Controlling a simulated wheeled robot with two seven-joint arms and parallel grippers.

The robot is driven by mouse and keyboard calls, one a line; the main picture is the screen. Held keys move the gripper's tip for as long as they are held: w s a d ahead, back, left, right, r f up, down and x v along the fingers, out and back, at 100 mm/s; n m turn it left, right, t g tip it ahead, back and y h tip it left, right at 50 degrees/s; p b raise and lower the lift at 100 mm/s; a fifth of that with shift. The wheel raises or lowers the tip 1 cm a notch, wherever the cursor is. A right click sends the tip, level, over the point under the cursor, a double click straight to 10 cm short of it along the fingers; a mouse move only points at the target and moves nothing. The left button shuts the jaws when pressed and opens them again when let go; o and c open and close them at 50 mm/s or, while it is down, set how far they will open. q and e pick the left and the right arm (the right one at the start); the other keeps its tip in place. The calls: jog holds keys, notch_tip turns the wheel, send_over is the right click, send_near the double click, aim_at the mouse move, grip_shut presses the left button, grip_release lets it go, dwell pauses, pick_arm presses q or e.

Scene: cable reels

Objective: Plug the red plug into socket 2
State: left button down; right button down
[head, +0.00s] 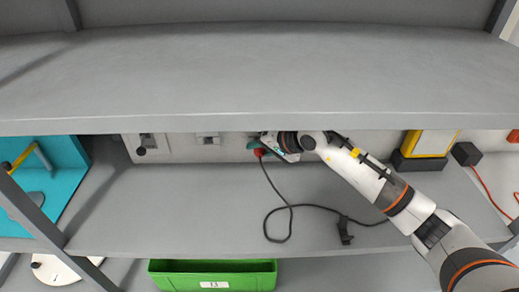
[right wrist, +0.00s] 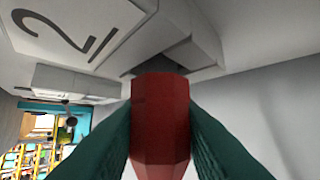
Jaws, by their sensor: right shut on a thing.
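My right gripper (head: 266,144) is at the back panel under the upper shelf, shut on the red plug (head: 260,152). In the right wrist view the red plug (right wrist: 160,115) sits between the two dark green fingers. Its far end is at the dark opening below a white housing marked 2, socket 2 (right wrist: 110,30). I cannot tell whether the plug touches the opening or has entered it. In the head view the gripper and the upper shelf mostly hide that socket. A black cable (head: 290,206) hangs from the plug onto the shelf. My left gripper is out of view.
The upper shelf (head: 260,80) overhangs the work area closely. Other sockets sit on the panel (head: 180,146) to the left, one holding a black plug (head: 141,151). A black connector (head: 345,232) lies on the lower shelf. A yellow-fronted box (head: 430,142) stands right; a green bin (head: 212,274) is below.

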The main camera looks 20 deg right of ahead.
jog(key=shift+w+d+b, duration=0.1)
jog(key=shift+w+b, duration=0.2)
jog(key=shift+b, duration=0.25)
dwell(0.5)
jog(key=c, duration=0.6)
grip_release()
jog(key=shift+o, duration=0.2)
jog(key=shift+s, duration=0.15)
jog(key=shift+v, duration=1.2)
jog(key=shift+s+d+r, duration=0.2)
jog(key=shift+s+r, duration=0.15)
jog(key=shift+s, duration=0.35)
jog(key=shift+s+d+r, duration=0.15)
jog(key=shift+s+r, duration=0.25)
jog(key=shift+s, duration=0.25)
jog(key=shift+s+d+r, duration=0.2)
jog(key=shift+s+r, duration=0.15)
jog(key=shift+s, duration=0.35)
